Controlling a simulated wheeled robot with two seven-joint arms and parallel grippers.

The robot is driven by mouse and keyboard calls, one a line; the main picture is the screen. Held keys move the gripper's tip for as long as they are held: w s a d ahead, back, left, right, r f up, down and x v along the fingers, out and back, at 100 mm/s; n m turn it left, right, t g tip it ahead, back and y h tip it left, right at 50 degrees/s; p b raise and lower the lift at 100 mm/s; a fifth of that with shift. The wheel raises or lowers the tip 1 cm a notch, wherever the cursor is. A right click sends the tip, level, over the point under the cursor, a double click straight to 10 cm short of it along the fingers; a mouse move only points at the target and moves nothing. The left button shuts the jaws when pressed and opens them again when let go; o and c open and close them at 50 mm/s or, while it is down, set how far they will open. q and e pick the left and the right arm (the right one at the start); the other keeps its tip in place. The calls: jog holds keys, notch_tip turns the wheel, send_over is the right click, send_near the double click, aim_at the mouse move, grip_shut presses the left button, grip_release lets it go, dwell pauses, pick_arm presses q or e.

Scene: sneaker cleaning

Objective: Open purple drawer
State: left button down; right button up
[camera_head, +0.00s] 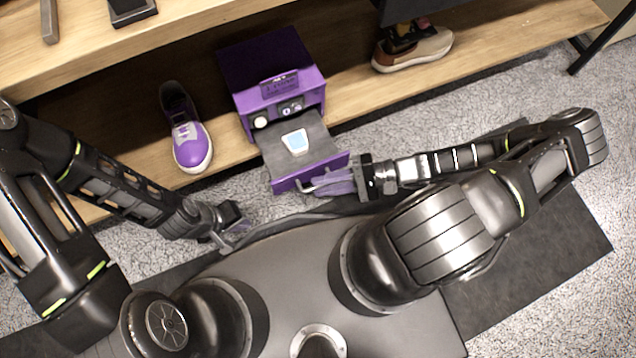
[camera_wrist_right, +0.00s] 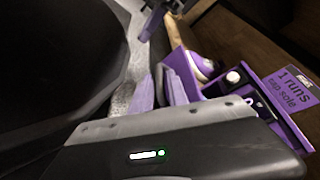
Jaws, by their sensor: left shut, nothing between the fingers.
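The purple drawer (camera_head: 281,186) stands pulled out of the purple box (camera_head: 266,68) on the low shelf. Its dark tray is exposed, with a small white and light-blue item (camera_head: 297,141) in it. The drawer's metal handle (camera_head: 306,187) is on its front. My right gripper (camera_head: 328,183) is at the drawer front beside the handle; its two purple fingers show in the right wrist view (camera_wrist_right: 160,92). I cannot tell whether they are closed on the handle. My left gripper (camera_head: 228,243) is shut and empty, low on the left, away from the drawer.
A purple and white sneaker (camera_head: 190,143) stands left of the box. A beige shoe (camera_head: 413,50) is on the shelf to the right. A wooden upper shelf (camera_head: 150,40) is above. Grey carpet (camera_head: 470,100) lies open on the right.

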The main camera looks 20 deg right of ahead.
jog(key=v, duration=0.6)
jog(key=shift+p, duration=0.4)
